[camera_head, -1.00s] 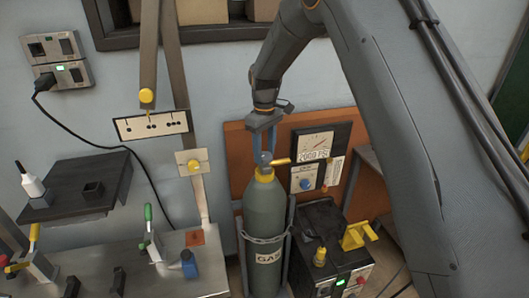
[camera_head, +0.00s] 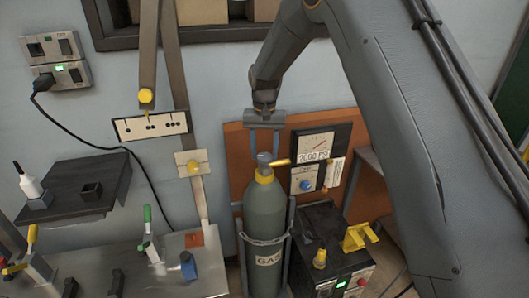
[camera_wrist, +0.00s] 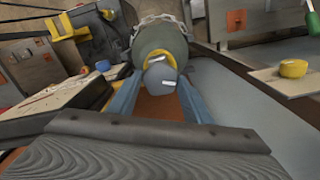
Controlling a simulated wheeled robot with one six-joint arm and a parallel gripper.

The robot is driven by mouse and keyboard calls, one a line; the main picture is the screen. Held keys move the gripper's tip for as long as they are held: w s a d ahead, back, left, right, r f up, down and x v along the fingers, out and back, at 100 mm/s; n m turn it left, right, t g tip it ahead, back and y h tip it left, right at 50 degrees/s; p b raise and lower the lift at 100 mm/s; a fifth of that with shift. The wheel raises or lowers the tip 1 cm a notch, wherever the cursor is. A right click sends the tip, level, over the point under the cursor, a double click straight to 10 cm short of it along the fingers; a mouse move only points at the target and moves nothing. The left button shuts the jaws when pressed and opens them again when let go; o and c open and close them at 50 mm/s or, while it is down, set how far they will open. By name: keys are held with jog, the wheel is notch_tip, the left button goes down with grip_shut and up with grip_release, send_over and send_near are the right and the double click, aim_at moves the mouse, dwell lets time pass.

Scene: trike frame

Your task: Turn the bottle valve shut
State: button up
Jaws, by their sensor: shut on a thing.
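The green gas bottle (camera_head: 266,215) stands upright against the wall, with a yellow collar at its neck. Its grey round valve knob (camera_head: 264,158) is on top, and a brass outlet points right towards the gauge panel. My gripper (camera_head: 266,154) points straight down over the bottle, its blue fingers on either side of the knob and shut on it. In the wrist view the grey knob (camera_wrist: 160,78) with a white mark sits between the two blue fingers (camera_wrist: 158,92). The fingers hide part of the knob's sides.
A gauge panel (camera_head: 313,160) is close on the right of the valve. A chain (camera_head: 264,240) holds the bottle in its rack. A black machine (camera_head: 330,250) stands at the lower right, and a metal bench (camera_head: 110,262) with clamps is on the left.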

aim_at(264, 156)
jog(key=m, duration=1.3)
jog(key=shift+m, duration=0.5)
jog(key=o, duration=1)
jog(key=shift+o, duration=0.2)
jog(key=shift+r+b, duration=0.95)
jog(key=shift+r, duration=3)
